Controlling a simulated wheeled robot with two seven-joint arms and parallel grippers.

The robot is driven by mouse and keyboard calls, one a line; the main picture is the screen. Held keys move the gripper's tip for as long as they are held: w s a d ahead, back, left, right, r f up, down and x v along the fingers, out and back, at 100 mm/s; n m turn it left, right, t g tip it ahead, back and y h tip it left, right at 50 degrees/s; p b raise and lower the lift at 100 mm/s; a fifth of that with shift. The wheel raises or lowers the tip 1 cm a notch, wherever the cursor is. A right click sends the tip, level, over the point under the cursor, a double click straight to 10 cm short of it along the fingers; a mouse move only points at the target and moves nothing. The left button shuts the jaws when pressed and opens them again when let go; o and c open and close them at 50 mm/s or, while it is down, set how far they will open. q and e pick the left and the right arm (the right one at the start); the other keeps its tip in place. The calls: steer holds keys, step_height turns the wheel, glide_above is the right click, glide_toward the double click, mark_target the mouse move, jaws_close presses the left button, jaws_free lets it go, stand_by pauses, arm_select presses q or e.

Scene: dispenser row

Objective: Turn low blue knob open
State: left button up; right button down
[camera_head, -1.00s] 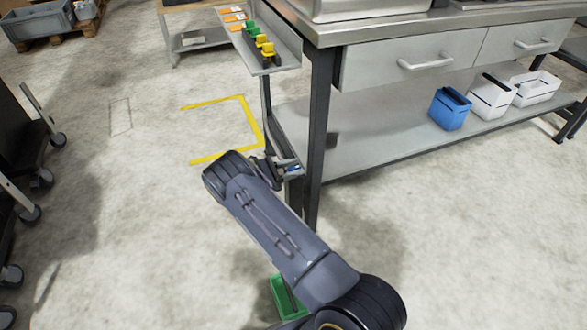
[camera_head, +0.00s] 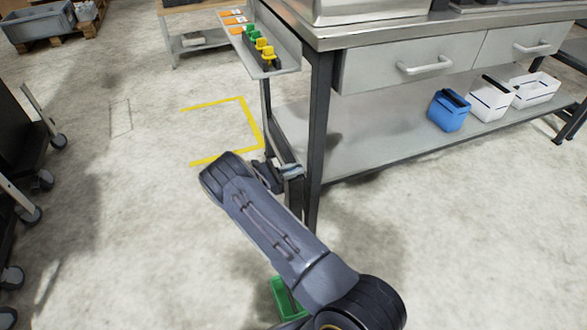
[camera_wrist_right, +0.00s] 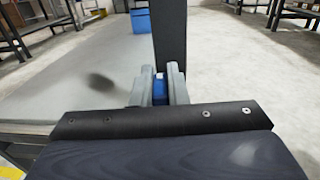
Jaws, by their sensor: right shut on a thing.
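The low blue knob (camera_wrist_right: 159,92) shows in the right wrist view as a small blue piece between the two grey fingers of my right gripper (camera_wrist_right: 158,88). The fingers are closed on its sides and hide most of it. In the head view my right gripper (camera_head: 287,172) is low beside the table's front left leg, and I cannot make out the knob there. How far the knob is turned cannot be told. My left gripper is not in view.
The table leg (camera_head: 317,130) stands close beside my right gripper. Above is a side shelf (camera_head: 285,58) with green and yellow knobs. A blue bin (camera_head: 449,111) and white bins stand on the lower shelf (camera_head: 385,148). A green bin (camera_head: 284,293) is partly under my arm.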

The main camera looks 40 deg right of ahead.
steer(key=n+t+p, duration=0.1)
steer(key=t, duration=0.1)
steer(key=n+t+p, duration=0.1)
steer(key=t, duration=0.1)
steer(key=n+t+p, duration=0.1)
steer(key=n+t, duration=0.1)
steer(key=shift+s+r+h+p, duration=0.1)
steer(key=shift+r+h+p, duration=0.2)
steer(key=shift+p, duration=0.1)
steer(key=n+t+y+p, duration=0.2)
steer(key=n+t+p, duration=0.1)
steer(key=t, duration=0.1)
steer(key=n+t+y+p, duration=0.2)
steer(key=n+t+p, duration=0.1)
steer(key=t, duration=0.1)
steer(key=n+t+y+p, duration=0.2)
steer(key=n+t+p, duration=0.1)
steer(key=t+p, duration=0.1)
steer(key=shift+d+f+y, duration=0.1)
steer(key=shift+f+y, duration=0.05)
steer(key=shift+y, duration=0.15)
steer(key=n+t+y+p, duration=0.1)
steer(key=n+t+y, duration=0.1)
steer(key=y, duration=0.1)
steer(key=shift+f, duration=0.15)
steer(key=shift+n+t+y, duration=0.8)
steer(key=shift+n+y, duration=0.3)
steer(key=shift+y, duration=0.3)
